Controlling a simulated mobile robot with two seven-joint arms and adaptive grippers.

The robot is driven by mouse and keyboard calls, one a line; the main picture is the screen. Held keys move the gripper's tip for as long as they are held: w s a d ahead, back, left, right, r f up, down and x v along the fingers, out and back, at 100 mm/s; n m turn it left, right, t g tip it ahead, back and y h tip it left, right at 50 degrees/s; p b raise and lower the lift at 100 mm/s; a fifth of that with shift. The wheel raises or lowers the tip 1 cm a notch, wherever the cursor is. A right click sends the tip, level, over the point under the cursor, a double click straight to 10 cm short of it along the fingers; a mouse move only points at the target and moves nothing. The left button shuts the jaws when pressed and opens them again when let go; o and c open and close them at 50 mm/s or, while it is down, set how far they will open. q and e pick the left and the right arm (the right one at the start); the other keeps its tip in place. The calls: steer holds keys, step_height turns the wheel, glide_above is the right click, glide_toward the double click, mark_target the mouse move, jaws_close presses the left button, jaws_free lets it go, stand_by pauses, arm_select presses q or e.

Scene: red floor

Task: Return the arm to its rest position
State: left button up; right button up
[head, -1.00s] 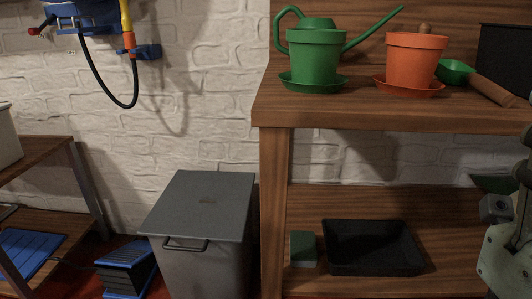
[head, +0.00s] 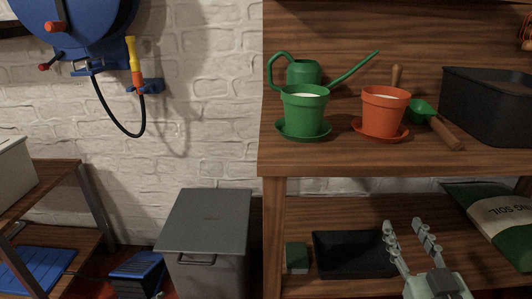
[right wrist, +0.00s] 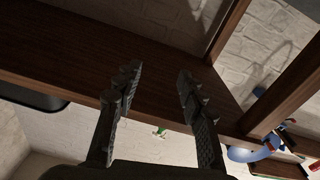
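My right gripper (head: 405,232) is at the lower right of the head view, in front of the lower shelf and just right of the black tray. Its two fingers stand apart with nothing between them. In the right wrist view the fingers (right wrist: 157,90) are also spread and empty, with dark wooden boards beyond them. My left gripper shows in neither view.
A wooden shelf (head: 360,162) holds a green pot (head: 303,112), an orange pot (head: 381,112), a watering can (head: 303,72) and a black box (head: 492,105). Below are a black tray (head: 345,262) and a soil bag (head: 497,218). A grey bin (head: 207,222) stands left.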

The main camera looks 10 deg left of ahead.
steer(key=s+d+f+m+g+h+p, duration=0.1)
steer(key=s+d+f+g+h+p, duration=0.2)
steer(key=f, duration=0.4)
steer(key=s+d+f+g+h+p, duration=0.1)
steer(key=s+d+f+g+p, duration=0.3)
steer(key=f, duration=0.4)
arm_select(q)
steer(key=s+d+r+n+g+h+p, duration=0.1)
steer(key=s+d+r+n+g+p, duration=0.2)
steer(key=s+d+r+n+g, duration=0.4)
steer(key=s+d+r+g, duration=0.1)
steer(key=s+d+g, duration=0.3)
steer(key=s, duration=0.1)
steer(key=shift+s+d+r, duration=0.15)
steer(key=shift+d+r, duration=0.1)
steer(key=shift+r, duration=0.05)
arm_select(e)
steer(key=s+d+f+g, duration=0.2)
steer(key=s+f+g, duration=0.1)
steer(key=s, duration=0.4)
steer(key=s+d+f+m+g+h, duration=0.1)
steer(key=s+d+f+g, duration=0.2)
steer(key=s, duration=0.5)
steer(key=shift+f+g, duration=0.7)
steer(key=shift+g, duration=0.4)
